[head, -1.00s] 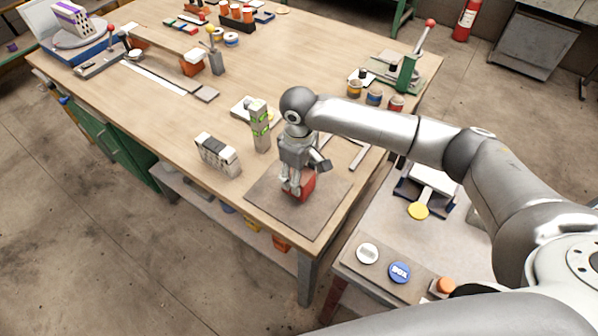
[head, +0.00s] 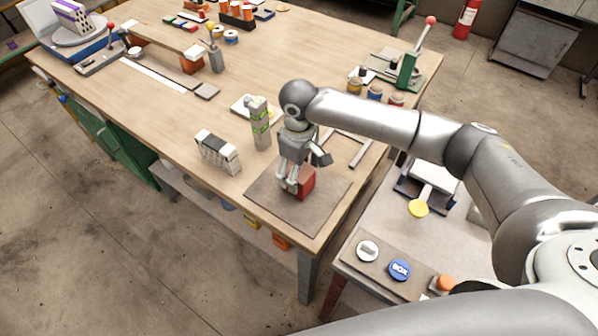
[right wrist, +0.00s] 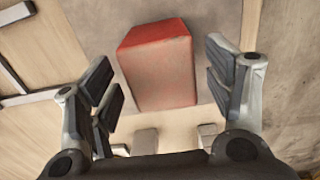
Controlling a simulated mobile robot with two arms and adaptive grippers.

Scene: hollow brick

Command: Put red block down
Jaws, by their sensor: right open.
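The red block (head: 307,181) sits on the grey-brown mat (head: 268,200) at the near corner of the wooden table. My right gripper (head: 291,186) is low over the mat at the block, and hides part of it in the head view. In the right wrist view the red block (right wrist: 158,65) lies between the two spread fingers of my right gripper (right wrist: 160,68). A gap shows on each side, so the gripper is open and not clamped on it. My left gripper is not in view.
A light hollow brick (head: 218,152) stands left of the mat. An upright block with green marks (head: 260,124) stands behind the mat. A metal frame (head: 352,147) lies to the right. A lower side table (head: 383,268) with round buttons is at the near right.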

